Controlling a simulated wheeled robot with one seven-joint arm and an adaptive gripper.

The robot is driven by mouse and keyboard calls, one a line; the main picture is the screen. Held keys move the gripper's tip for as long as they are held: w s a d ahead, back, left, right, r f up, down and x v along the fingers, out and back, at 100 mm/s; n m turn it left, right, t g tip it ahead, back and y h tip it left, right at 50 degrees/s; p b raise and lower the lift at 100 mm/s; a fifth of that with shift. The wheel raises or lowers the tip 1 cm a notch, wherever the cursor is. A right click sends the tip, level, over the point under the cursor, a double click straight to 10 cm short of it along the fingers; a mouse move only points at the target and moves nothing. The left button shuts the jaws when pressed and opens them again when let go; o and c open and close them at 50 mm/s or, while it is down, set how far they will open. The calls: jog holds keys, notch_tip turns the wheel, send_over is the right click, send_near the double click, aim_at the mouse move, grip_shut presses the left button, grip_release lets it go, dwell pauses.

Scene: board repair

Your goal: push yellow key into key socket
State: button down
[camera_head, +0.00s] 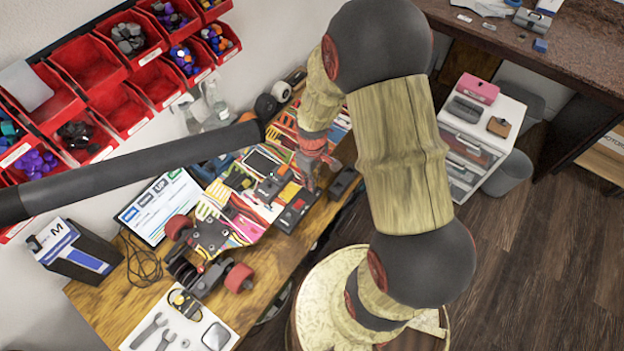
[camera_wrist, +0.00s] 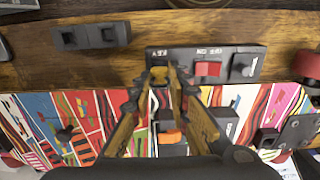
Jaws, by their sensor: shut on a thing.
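My gripper (camera_wrist: 166,76) is shut on a small yellow piece, which looks like the yellow key (camera_wrist: 158,74), mostly hidden between the fingertips. The fingertips are over the left end of a dark control panel (camera_wrist: 228,56), where the key socket seems to lie; the fingers hide it. I cannot tell whether the key touches the socket or how deep it sits. In the head view my gripper (camera_head: 309,178) is close above the panel (camera_head: 296,208), and the key cannot be made out.
The panel stands on a wooden bench (camera_head: 112,299) at the edge of a colourful board (camera_wrist: 80,125). A dark block with two sockets (camera_wrist: 90,37) lies on the bare wood to the left. A wheeled truck assembly (camera_head: 208,240), a tablet (camera_head: 160,207) and red bins (camera_head: 88,62) are nearby.

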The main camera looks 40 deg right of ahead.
jog(key=shift+f+b, duration=0.55)
jog(key=shift+f, duration=0.45)
dwell(1.7)
jog(key=c, duration=1.7)
grip_release()
jog(key=o, duration=0.4)
jog(key=shift+r, duration=0.35)
jog(key=shift+r+p, duration=0.35)
jog(key=shift+p, duration=0.15)
jog(key=shift+r+p, duration=0.75)
jog(key=shift+r, duration=0.25)
jog(key=shift+r+p, duration=2.1)
jog(key=shift+r, duration=0.8)
